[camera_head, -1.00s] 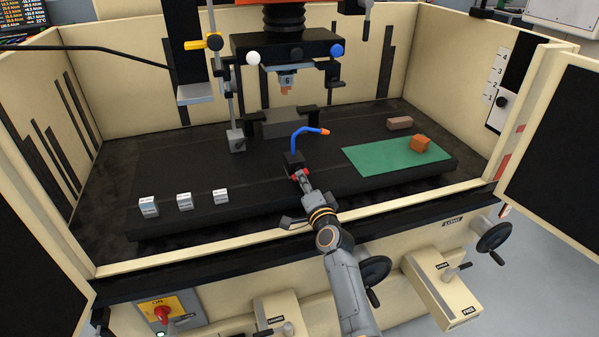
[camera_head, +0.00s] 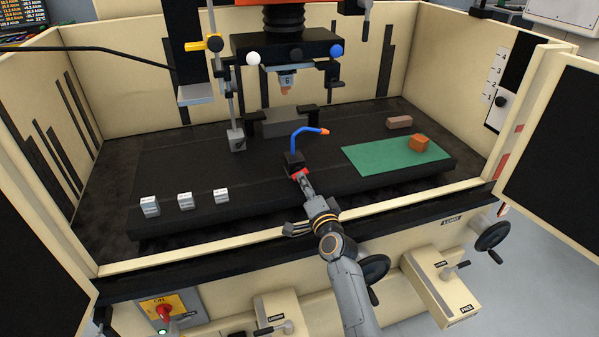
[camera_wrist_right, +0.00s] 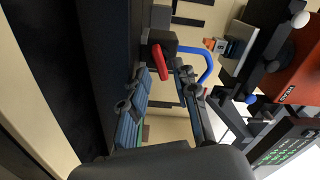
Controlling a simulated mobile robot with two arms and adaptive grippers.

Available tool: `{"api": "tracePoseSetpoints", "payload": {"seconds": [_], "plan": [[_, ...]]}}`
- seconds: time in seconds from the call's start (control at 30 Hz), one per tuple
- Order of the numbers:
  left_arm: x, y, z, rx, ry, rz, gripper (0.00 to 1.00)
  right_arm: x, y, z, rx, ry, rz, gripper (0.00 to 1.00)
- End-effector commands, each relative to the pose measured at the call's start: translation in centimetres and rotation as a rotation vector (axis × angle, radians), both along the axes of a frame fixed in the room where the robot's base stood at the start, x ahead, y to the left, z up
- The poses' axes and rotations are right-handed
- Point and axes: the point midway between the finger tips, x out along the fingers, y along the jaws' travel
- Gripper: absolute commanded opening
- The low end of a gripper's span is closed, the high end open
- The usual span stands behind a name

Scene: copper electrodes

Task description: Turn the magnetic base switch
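The black magnetic base (camera_head: 294,158) stands on the dark worktable and carries a bent blue hose (camera_head: 297,139) with an orange tip. Its red switch (camera_head: 300,174) faces my right gripper (camera_head: 302,179), whose tips are right at it. In the wrist view the base (camera_wrist_right: 162,42) and the red switch lever (camera_wrist_right: 160,62) lie just beyond the fingertips. My left gripper is not in view.
The black worktable (camera_head: 250,200) holds several small white blocks (camera_head: 185,201) at front left. A green mat (camera_head: 385,160) with an orange block (camera_head: 419,142) lies to the right. The machine head (camera_head: 287,48) hangs behind the hose. Cream tank walls (camera_head: 240,253) surround the table.

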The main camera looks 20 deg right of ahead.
Motion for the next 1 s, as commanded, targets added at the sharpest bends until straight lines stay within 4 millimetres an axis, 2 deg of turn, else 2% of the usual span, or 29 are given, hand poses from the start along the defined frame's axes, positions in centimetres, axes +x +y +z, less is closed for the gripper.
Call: {"api": "tracePoseSetpoints", "payload": {"seconds": [0.23,0.7,1.0], "plan": [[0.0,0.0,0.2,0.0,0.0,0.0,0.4,-0.4,0.0,0.0,-0.001,0.002,0.0,0.3],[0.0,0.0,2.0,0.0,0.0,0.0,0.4,-4.7,-0.2,0.1,-0.003,0.0,0.001,0.3],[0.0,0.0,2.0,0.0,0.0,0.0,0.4,-5.0,-0.2,0.0,-0.001,-0.002,0.001,0.3]]}}
